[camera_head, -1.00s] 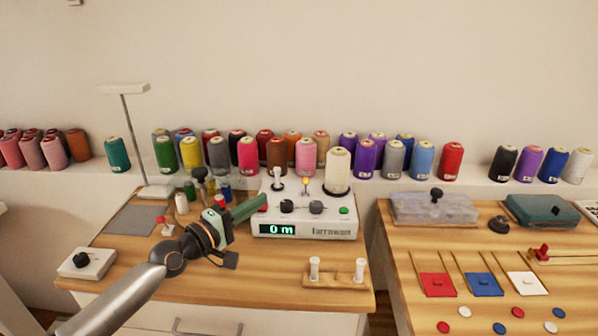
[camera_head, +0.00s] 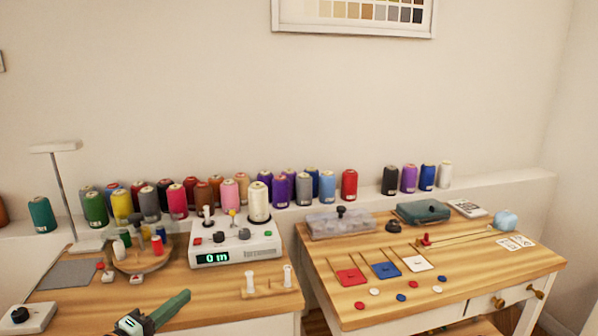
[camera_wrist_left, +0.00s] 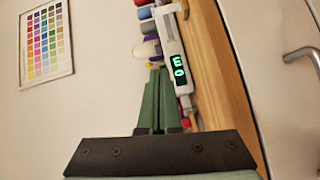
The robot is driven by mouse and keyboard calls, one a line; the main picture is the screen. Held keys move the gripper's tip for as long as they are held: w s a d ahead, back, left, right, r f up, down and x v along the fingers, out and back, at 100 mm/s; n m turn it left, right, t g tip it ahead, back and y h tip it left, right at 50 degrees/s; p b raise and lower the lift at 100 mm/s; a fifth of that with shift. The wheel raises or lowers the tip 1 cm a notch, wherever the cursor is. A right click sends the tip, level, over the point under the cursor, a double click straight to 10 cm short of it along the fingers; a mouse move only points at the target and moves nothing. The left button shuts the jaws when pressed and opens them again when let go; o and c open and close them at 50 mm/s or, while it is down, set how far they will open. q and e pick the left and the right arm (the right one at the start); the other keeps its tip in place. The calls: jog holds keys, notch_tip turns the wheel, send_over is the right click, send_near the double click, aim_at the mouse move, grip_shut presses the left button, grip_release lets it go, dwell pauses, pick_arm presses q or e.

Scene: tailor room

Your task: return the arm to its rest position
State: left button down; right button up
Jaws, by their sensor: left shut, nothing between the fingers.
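My left gripper (camera_head: 184,296) shows at the bottom left of the head view, in front of the winding machine and over the front of the left table (camera_head: 225,295). Its green fingers are shut with nothing between them. In the left wrist view the closed fingers (camera_wrist_left: 158,80) point toward the machine (camera_wrist_left: 178,62) and the thread spools. Most of my left arm is outside the head view. My right gripper is not in view.
The white winding machine (camera_head: 233,244) reads "0 m". A small spool stand (camera_head: 140,262), a lamp (camera_head: 70,195) and a white knob box (camera_head: 28,317) stand on the left table. The right table (camera_head: 450,280) holds boxes and coloured squares. Many spools line the ledge.

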pick_arm(q)
jog(key=s+d+f+m+g, duration=0.2)
jog(key=s+d+f+m, duration=0.15)
jog(key=f, duration=0.55)
jog(key=s+d+f+m+g+y, duration=0.25)
jog(key=s+d+f+m, duration=0.2)
jog(key=s+f, duration=0.55)
jog(key=s+d+f+m+g+y, duration=0.25)
jog(key=s+f+m, duration=0.4)
jog(key=s, duration=0.75)
jog(key=a+r+n+p, duration=0.1)
jog(key=a+r+p, duration=0.2)
jog(key=r+p, duration=0.8)
jog(key=p, duration=0.4)
jog(key=shift+s+r+t, duration=0.15)
jog(key=shift+r+t, duration=0.1)
jog(key=shift+t, duration=0.05)
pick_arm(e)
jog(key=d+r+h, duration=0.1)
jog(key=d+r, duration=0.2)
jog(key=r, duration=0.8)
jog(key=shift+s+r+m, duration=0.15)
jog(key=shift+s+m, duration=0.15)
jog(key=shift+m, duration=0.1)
pick_arm(q)
jog(key=shift+a, duration=0.1)
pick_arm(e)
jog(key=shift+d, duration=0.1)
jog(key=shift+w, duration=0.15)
